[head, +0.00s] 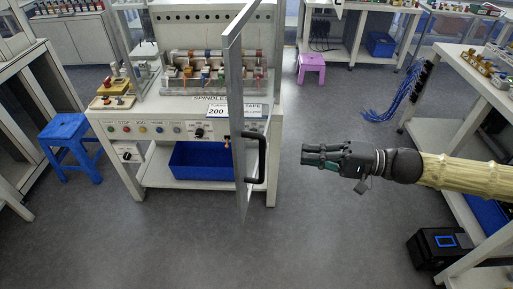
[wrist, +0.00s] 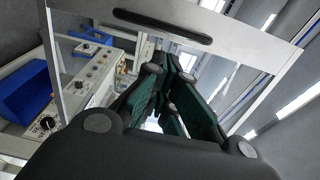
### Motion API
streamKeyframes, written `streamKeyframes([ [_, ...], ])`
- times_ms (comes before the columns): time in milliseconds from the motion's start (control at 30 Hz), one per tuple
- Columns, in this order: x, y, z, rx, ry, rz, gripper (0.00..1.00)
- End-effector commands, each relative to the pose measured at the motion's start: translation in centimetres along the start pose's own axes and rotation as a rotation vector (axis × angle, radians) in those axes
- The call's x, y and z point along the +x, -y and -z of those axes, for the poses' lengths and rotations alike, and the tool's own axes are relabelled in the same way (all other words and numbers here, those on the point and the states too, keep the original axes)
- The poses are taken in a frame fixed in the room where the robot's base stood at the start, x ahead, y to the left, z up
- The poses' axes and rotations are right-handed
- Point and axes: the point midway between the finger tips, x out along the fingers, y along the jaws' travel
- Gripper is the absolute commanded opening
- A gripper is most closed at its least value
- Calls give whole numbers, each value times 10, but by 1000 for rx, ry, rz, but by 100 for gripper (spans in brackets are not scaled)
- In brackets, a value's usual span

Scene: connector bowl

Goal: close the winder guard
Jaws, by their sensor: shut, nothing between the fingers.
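The winder guard (head: 238,120) is a framed panel swung out from the front of the winder (head: 215,115), so it stands open, edge-on in the head view. Its black bar handle (head: 258,158) is on the right side of the frame. My gripper (head: 306,154) is to the right of the handle, apart from it, pointing left with its fingers shut and empty. In the wrist view my gripper (wrist: 172,78) shows its green-padded fingers together, with the guard's frame (wrist: 235,45) and dark handle (wrist: 160,24) beyond them.
A blue bin (head: 203,161) sits on the winder's lower shelf. A blue stool (head: 70,143) stands at left and a pink stool (head: 311,66) behind. A workbench (head: 462,90) and a black box (head: 438,247) are at right. The floor between is clear.

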Motion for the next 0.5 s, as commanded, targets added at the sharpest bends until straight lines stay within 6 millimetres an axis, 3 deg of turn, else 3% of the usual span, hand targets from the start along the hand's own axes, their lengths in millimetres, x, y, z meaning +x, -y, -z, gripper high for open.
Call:
streamKeyframes([
  [200, -7, 16, 4, -21, -9, 28, 0],
  [500, 18, 16, 3, -19, -4, 27, 0],
])
